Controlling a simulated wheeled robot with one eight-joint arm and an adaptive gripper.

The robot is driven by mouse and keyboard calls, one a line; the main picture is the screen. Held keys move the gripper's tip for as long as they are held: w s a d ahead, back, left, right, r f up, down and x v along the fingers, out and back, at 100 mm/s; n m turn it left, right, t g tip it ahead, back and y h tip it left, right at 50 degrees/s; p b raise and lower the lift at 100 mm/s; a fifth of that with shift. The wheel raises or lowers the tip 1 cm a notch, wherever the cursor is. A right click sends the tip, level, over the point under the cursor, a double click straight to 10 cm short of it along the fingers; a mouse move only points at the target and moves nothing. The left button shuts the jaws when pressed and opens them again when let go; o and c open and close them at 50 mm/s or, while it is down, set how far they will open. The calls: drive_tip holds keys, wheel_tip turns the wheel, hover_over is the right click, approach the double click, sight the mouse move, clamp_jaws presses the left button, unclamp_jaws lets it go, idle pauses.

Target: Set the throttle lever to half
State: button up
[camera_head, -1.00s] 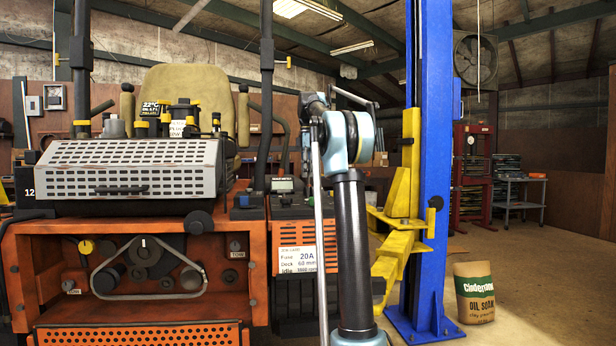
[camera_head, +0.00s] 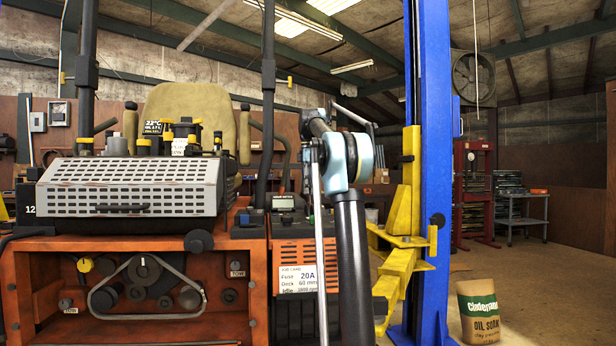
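The orange mower (camera_head: 222,262) stands at the left, facing me. Behind its grey perforated cover (camera_head: 130,187) and in front of the tan seat (camera_head: 190,105) is a cluster of dark controls with yellow parts (camera_head: 180,138). I cannot tell which of these, if any, is the throttle lever or how it is set. My arm's dark link (camera_head: 354,260) rises right of the mower to a pale blue joint (camera_head: 338,158). My gripper's fingers cannot be made out; the joint and links hide whatever lies behind them.
A blue lift post (camera_head: 434,180) with yellow arms (camera_head: 400,262) stands close right of my arm. An oil soak bag (camera_head: 479,312) sits on the floor beyond it. Dark upright bars (camera_head: 268,90) flank the seat. Open floor (camera_head: 550,290) lies to the right.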

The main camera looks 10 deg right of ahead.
wheel_tip(320, 180, up, 11)
idle(0.7)
drive_tip(key=shift+s, duration=0.1)
drive_tip(key=shift+f, duration=0.1)
